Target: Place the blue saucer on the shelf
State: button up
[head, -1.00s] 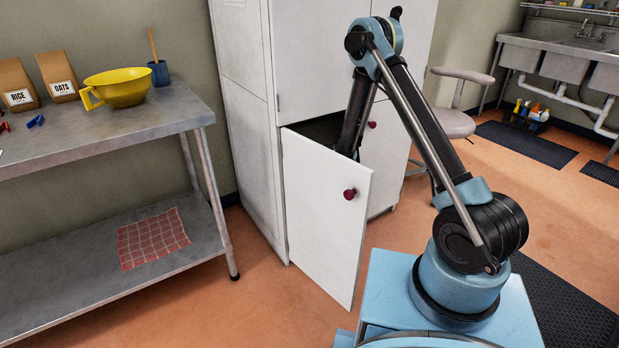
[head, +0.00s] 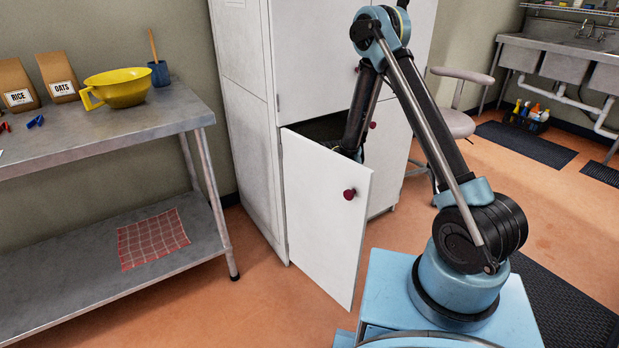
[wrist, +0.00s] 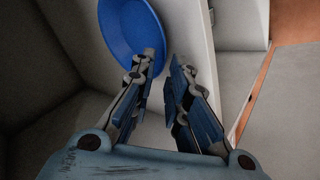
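The blue saucer (wrist: 128,28) shows at the top of the wrist view, against a pale surface inside the cabinet. My gripper (wrist: 163,62) is open, with a clear gap between its fingers. The left finger overlaps the saucer's near right rim in the picture; whether they touch I cannot tell. The right finger is apart from it. Whether the saucer rests flat I cannot tell. In the head view my gripper and the saucer are hidden behind the open door (head: 322,215) of the white cabinet (head: 248,130). The shelf surface itself is not clearly seen.
The door with its dark red knob (head: 349,194) stands open towards me. A steel table (head: 150,115) at left holds a yellow bowl (head: 118,88) and paper bags. A red checked cloth (head: 152,238) lies on its lower level. A stool (head: 455,123) stands right of the cabinet.

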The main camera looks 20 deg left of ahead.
jog(key=shift+v, duration=2.1)
jog(key=d+r+m+h, duration=0.2)
jog(key=d+r+m, duration=0.3)
jog(key=d+r, duration=0.85)
jog(key=s+d+r+m+h, duration=0.1)
jog(key=s+d+r+m, duration=0.2)
jog(key=d, duration=0.4)
jog(key=s+d+r+m, duration=0.2)
jog(key=s+d+r, duration=0.25)
jog(key=d, duration=0.35)
jog(key=s+d+r+m+g+h, duration=0.1)
jog(key=s+d+r+m, duration=0.15)
jog(key=s+d, duration=0.35)
jog(key=s+d+r+m+g+h, duration=0.1)
jog(key=s+d+r+m, duration=0.15)
jog(key=s+d, duration=0.45)
jog(key=s+d+f+m, duration=0.2)
jog(key=s+d+m, duration=0.1)
jog(key=s, duration=0.4)
jog(key=s+d+f+m+g+h, duration=0.1)
jog(key=s+d+f+m, duration=0.1)
jog(key=s+d, duration=0.3)
jog(key=s+m, duration=0.1)
jog(key=s, duration=0.2)
jog(key=shift+f, duration=0.25)
jog(key=shift+w, duration=0.1)
